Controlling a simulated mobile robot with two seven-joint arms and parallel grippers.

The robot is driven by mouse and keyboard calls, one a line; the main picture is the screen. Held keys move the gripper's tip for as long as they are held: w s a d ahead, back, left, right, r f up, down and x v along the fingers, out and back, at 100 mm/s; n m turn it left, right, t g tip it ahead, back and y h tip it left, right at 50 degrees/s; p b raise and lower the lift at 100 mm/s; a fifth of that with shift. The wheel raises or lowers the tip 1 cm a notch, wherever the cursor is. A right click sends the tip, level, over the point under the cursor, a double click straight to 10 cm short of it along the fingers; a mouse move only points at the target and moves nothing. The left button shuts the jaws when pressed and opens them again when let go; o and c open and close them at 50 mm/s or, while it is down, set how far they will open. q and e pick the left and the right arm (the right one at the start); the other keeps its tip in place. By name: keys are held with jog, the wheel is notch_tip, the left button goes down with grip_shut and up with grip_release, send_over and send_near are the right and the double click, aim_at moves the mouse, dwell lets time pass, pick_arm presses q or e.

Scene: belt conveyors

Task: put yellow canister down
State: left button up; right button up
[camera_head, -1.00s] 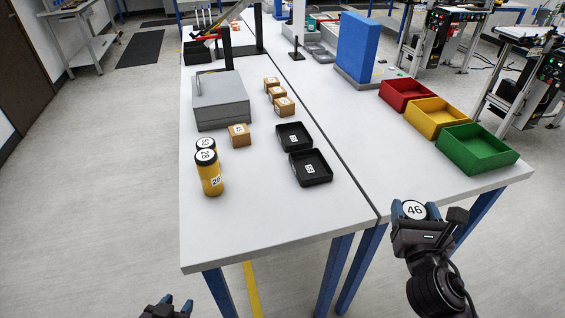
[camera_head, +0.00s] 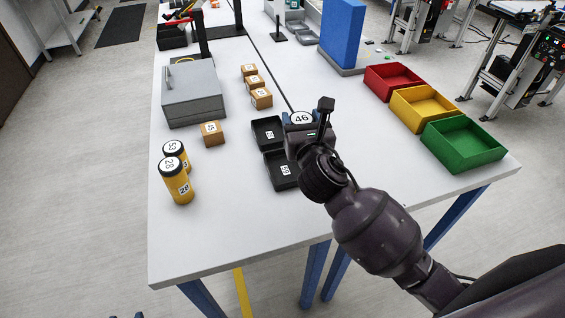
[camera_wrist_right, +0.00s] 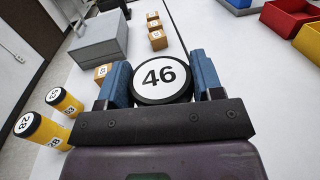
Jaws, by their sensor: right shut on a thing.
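My right gripper (camera_head: 303,120) is shut on a canister, with blue fingers on both sides of its round lid. Its white lid (camera_head: 302,118) reads 46 and has a black rim; it also shows in the right wrist view (camera_wrist_right: 160,77). The canister's body is hidden, so its colour does not show. The gripper is over the table near the black trays. Two yellow canisters with black-rimmed lids stand upright at the table's left edge, marked 28 (camera_head: 178,187) and 53 (camera_head: 184,154). Only the tips of my left gripper (camera_head: 125,315) show at the bottom edge, apart.
Two black trays (camera_head: 280,183) lie beside my right gripper. A grey box (camera_head: 194,98) and several small cartons (camera_head: 212,134) stand farther back. The white table's (camera_head: 215,240) front part is clear.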

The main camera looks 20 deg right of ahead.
jog(key=w+r, duration=0.1)
jog(key=w+a+r, duration=0.1)
jog(key=r, duration=0.1)
jog(key=shift+w+a+p, duration=0.2)
jog(key=shift+w+p, duration=0.05)
jog(key=shift+p, duration=0.15)
jog(key=b, duration=0.3)
send_over(289, 178)
notch_tip(289, 178, down, 14)
pick_arm(q)
jog(key=shift+w+f+b, duration=0.2)
jog(key=shift+f+b, duration=0.95)
jog(key=shift+f, duration=0.4)
pick_arm(e)
jog(key=shift+h, duration=0.3)
jog(key=shift+w+f, duration=0.15)
jog(key=shift+f, duration=2.6)
jog(key=o, duration=1.1)
jog(key=shift+f, duration=0.1)
pick_arm(q)
jog(key=shift+s+f, duration=0.25)
jog(key=shift+s, duration=0.1)
